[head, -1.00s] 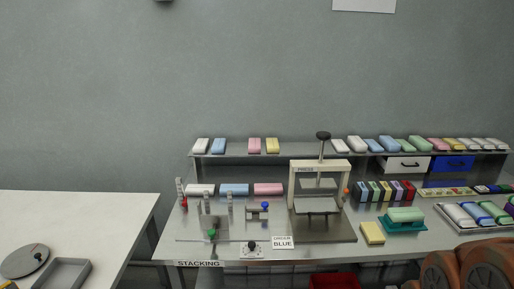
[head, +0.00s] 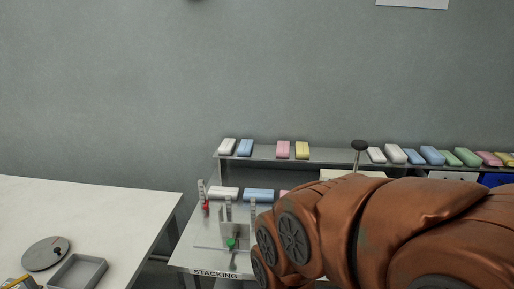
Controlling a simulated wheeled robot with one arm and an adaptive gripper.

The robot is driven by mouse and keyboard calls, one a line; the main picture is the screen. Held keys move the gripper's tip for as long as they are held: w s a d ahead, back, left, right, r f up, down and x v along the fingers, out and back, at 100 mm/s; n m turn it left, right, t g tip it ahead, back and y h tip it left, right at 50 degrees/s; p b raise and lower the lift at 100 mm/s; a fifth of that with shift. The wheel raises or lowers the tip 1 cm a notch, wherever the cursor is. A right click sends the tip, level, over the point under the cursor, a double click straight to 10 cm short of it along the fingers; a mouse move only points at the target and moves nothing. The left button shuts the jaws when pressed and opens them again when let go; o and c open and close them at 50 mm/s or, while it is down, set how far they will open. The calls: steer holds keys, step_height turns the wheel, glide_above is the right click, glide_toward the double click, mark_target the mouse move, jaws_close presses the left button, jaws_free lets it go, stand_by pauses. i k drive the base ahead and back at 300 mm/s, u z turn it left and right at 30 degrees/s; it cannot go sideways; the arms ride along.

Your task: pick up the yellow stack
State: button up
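A yellow stack (head: 302,150) lies on the raised shelf, right of a pink stack (head: 283,149). Another yellow stack (head: 506,159) shows at the right end of the shelf, cut by the picture edge. The bench area right of the press is hidden behind my copper-coloured arm, so a yellow stack there cannot be seen now. My gripper is not in view; only my arm's links show, filling the lower right.
The bench with a "STACKING" label (head: 215,274) is mostly covered by my arm. White and blue stacks (head: 258,195) lie under the shelf (head: 262,154). At left, a white table (head: 90,205) carries a grey disc (head: 46,253) and a grey tray (head: 77,272), with free room behind them.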

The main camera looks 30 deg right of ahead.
mark_target(301, 148)
steer(key=u, duration=0.15)
steer(key=i, duration=1.1)
steer(key=z, duration=0.3)
